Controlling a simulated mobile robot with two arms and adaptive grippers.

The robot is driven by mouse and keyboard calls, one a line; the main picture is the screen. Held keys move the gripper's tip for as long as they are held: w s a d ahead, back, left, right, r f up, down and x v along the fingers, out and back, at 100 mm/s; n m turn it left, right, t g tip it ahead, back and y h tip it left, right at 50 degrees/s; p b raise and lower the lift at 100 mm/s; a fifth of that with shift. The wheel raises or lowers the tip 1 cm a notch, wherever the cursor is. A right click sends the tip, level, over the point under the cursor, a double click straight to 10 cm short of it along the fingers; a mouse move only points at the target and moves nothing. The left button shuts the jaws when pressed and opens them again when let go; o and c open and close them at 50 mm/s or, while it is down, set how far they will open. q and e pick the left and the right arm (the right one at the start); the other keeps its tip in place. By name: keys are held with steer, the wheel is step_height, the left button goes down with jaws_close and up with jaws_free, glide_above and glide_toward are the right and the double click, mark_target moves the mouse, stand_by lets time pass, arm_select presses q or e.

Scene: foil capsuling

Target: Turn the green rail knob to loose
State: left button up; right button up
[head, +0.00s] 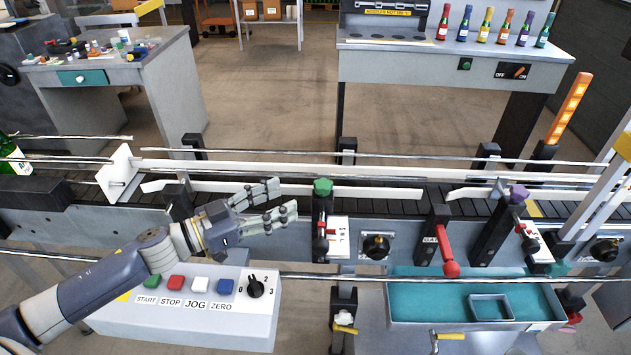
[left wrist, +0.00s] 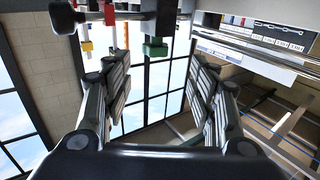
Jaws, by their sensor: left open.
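The green rail knob (head: 322,187) sits on top of a dark upright post on the near side of the conveyor, in the middle of the head view. A white plate with marks too small to read is fixed beside the post, below the knob. My left gripper (head: 284,200) is open and empty, just left of the knob and apart from it, with its fingers pointing right. In the left wrist view a green block (left wrist: 155,48), which looks like the knob, shows beyond and between the open fingers (left wrist: 163,92). My right gripper is not in view.
A red-handled lever (head: 448,252) and a purple knob (head: 518,193) stand to the right along the conveyor. A control box (head: 190,318) with buttons lies below my left arm. A teal tray (head: 430,299) is at the lower right. Metal rails (head: 380,158) run behind the knob.

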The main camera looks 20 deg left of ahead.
mark_target(315, 187)
arm_select(q)
steer(key=p+x, duration=0.1)
steer(key=x, duration=0.4)
steer(key=p+x, duration=0.2)
steer(key=x, duration=0.2)
steer(key=shift+d+r, duration=0.25)
steer(key=shift+d, duration=0.25)
steer(key=shift+w+d+f, duration=0.1)
steer(key=shift+w+d, duration=0.25)
steer(key=shift+w, duration=0.1)
steer(key=c, duration=1)
steer(key=shift+c, duration=0.4)
